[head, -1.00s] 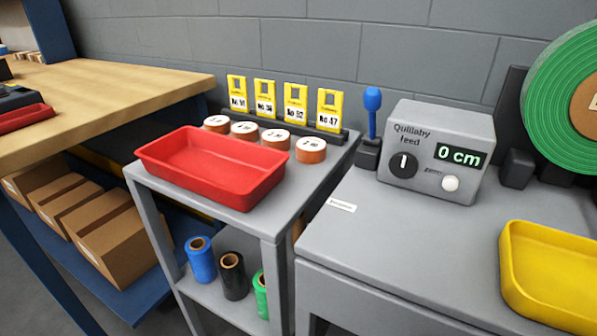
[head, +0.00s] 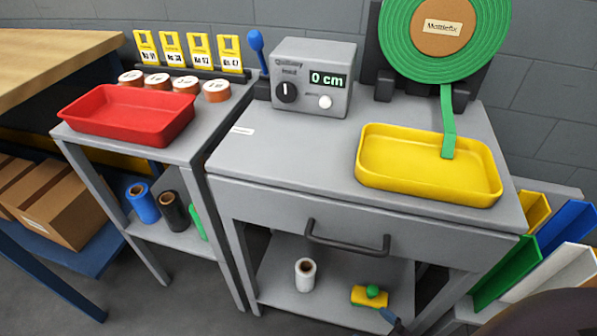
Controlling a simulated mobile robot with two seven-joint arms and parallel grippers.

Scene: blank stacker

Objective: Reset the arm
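Neither of my grippers shows in the head view. A dark rounded shape fills the bottom right corner; I cannot tell for sure whether it is part of my arm. The grey feed box (head: 312,80) on the grey cabinet reads "0 cm". It has a black knob and a white button. A blue-topped lever (head: 257,48) stands upright just left of the box. A green strip (head: 448,122) hangs from the green roll (head: 396,35) into the yellow tray (head: 430,192).
A red tray (head: 128,133) sits on the left stand before several orange rolls and yellow cards. The grey cabinet (head: 265,160) has a dark drawer handle (head: 348,243). Coloured panels (head: 505,275) stand at right.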

